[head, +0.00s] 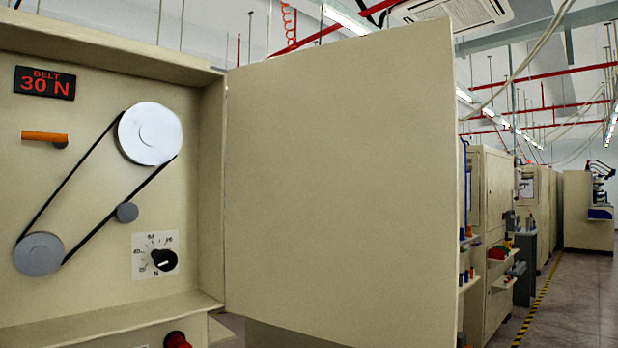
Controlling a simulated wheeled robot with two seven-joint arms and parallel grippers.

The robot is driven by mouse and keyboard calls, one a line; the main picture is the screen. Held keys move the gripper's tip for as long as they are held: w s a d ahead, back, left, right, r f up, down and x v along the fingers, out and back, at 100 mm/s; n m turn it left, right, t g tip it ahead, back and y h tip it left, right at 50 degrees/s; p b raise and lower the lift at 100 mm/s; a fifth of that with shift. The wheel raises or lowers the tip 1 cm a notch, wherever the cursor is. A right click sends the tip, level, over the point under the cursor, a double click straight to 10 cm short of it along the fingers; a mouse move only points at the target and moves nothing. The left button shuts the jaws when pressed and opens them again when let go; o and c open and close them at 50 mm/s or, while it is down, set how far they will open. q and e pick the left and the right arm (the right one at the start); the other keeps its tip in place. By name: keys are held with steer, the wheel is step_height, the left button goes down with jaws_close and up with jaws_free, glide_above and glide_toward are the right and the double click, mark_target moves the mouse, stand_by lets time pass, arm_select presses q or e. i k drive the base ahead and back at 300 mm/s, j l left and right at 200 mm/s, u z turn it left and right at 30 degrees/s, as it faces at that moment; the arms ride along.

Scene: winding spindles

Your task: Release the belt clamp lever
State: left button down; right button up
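The head view looks into an open machine cabinet. An orange lever (45,137) lies about level on the back panel at the left, with a dark grey pivot at its right end. It is the only lever I see. A black belt (68,184) runs around a large upper pulley (150,134) and a smaller lower pulley (39,254). A small grey roller (127,212) sits at the belt's lower run. A sign (45,83) reads "BELT 30 N". A black dial (164,260) has a scale marked N. Neither of my grippers is in view.
The cabinet's door (340,180) stands open to the right of the compartment. A red knob (177,340) shows at the bottom edge. More machines (488,220) line the aisle at the right. The aisle floor (575,300) is clear.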

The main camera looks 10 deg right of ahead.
mark_target(59, 140)
steer(key=i+l+u, duration=0.25)
steer(key=l+u, duration=0.2)
steer(key=i+l+u, duration=0.2)
steer(key=l+u, duration=0.2)
steer(key=l, duration=0.3)
steer(key=l+u, duration=0.45)
steer(key=l, duration=0.15)
steer(key=l+u, duration=0.4)
steer(key=l, duration=0.3)
steer(key=k+l+u, duration=0.1)
steer(key=l+u, duration=0.35)
steer(key=l, duration=0.2)
steer(key=j+z, duration=0.25)
steer(key=j, duration=0.7)
steer(key=j+z, duration=0.25)
steer(key=j, duration=0.7)
